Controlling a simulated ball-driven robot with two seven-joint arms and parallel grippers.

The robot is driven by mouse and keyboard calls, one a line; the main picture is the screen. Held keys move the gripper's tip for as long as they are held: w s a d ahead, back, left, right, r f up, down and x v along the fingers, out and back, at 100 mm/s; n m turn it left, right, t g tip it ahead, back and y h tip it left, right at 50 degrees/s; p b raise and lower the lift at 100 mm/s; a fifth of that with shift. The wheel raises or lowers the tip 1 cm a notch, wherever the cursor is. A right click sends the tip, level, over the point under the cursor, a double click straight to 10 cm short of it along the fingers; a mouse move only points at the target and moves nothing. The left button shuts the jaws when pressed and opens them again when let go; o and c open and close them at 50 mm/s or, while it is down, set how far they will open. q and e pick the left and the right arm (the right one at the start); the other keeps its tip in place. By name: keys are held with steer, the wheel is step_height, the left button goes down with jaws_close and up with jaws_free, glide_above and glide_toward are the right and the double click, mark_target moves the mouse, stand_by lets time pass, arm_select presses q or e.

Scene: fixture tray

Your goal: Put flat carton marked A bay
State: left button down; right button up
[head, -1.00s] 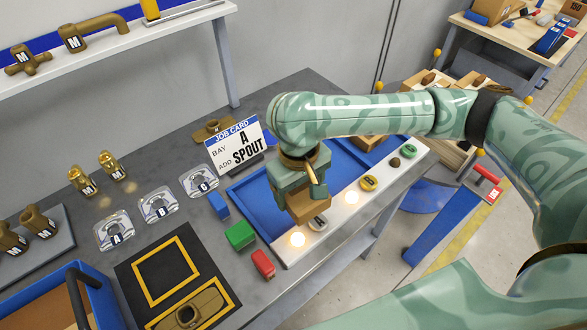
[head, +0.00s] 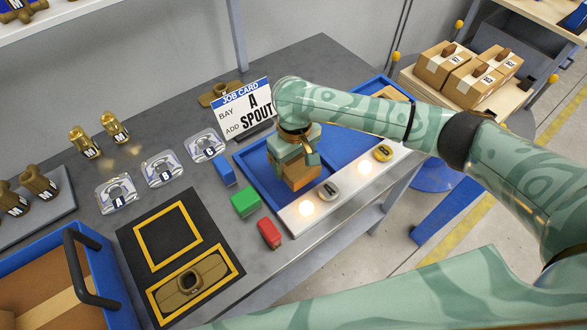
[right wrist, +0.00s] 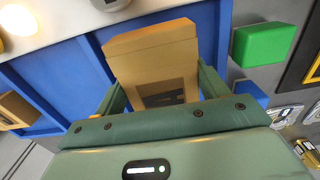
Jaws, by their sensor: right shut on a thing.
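My right gripper (head: 291,158) is shut on a small brown carton (head: 292,174). It holds the carton at the left bay of the blue tray (head: 258,170), behind the white front ledge and close to the grey disc marked A (head: 329,190). In the right wrist view the carton (right wrist: 155,55) sits between the two fingers over the blue floor. I cannot tell whether its underside touches the floor. The job card (head: 243,108) reads bay A, add spout. Another carton (head: 392,93) lies at the tray's far right end, partly behind my arm. My left gripper is not in view.
Blue (head: 222,172), green (head: 245,203) and red (head: 269,233) blocks stand left of the tray. Clear cases marked A, B and C lie further left. A black mat (head: 180,260) holds a bronze part (head: 188,284). A yellow disc (head: 382,153) is on the ledge.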

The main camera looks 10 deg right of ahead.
mark_target(294, 168)
steer(key=f, duration=0.1)
steer(key=f+b, duration=0.2)
steer(key=f, duration=0.1)
steer(key=shift+w, duration=0.3)
steer(key=shift+r, duration=0.1)
steer(key=o, duration=1.1)
step_height(294, 168, up, 12)
steer(key=p, duration=0.5)
steer(key=shift+p, duration=0.3)
